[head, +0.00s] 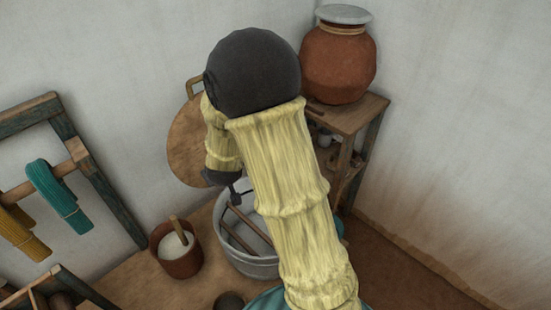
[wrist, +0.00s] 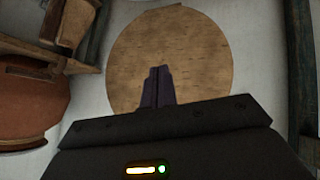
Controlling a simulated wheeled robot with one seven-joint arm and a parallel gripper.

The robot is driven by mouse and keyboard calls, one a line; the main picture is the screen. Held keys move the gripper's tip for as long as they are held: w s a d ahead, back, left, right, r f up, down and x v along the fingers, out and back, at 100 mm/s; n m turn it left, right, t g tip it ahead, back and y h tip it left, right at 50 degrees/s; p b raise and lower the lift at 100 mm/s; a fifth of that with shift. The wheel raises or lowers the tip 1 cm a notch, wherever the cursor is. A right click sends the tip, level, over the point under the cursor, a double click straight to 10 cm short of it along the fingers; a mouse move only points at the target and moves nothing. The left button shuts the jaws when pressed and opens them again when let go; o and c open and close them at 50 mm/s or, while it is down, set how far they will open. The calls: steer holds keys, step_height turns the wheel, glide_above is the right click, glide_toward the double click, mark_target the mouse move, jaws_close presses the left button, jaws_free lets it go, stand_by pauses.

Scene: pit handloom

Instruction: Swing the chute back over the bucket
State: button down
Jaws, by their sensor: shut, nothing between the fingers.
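A grey metal bucket (head: 252,268) stands on the floor, its right side hidden behind my yellow-sleeved arm. Two brown wooden bars (head: 238,241) show at its mouth. I cannot tell whether they belong to the chute, and no other part shows clearly as the chute. My gripper (head: 240,198) is above the bucket's far left side, partly hidden by my arm. In the wrist view its dark fingers (wrist: 158,86) are together, with nothing between them, in front of a round tan disc (wrist: 170,45).
The disc (head: 187,150) leans by the wall. A brown pot (head: 176,262) with white contents and a stick stands left of the bucket. A wooden stand (head: 345,122) bears a lidded clay jar (head: 338,65). A wooden frame (head: 105,190) with yarn hanks is at left. Floor at right is clear.

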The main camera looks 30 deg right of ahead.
steer(key=w+d+f+n+t+h+b, duration=0.1)
steer(key=w+d+f+t+h, duration=0.1)
steer(key=w+d+f+h, duration=0.35)
steer(key=s+f+h, duration=0.1)
steer(key=h, duration=0.1)
steer(key=s+f+n+g+h+b, duration=0.1)
steer(key=h, duration=0.2)
steer(key=s+d+f+n+h, duration=0.1)
steer(key=s+h, duration=0.1)
steer(key=h, duration=0.1)
steer(key=shift+f+g+h, duration=0.15)
steer(key=shift+g+h, duration=0.1)
steer(key=shift+g, duration=0.15)
steer(key=p+x, duration=0.1)
steer(key=x, duration=0.3)
steer(key=s+d+p+x, duration=0.1)
steer(key=x, duration=0.3)
steer(key=s+x, duration=0.1)
steer(key=x, duration=0.4)
steer(key=shift+s+d+p, duration=0.1)
steer(key=shift+s+p, duration=0.1)
steer(key=shift+p, duration=0.2)
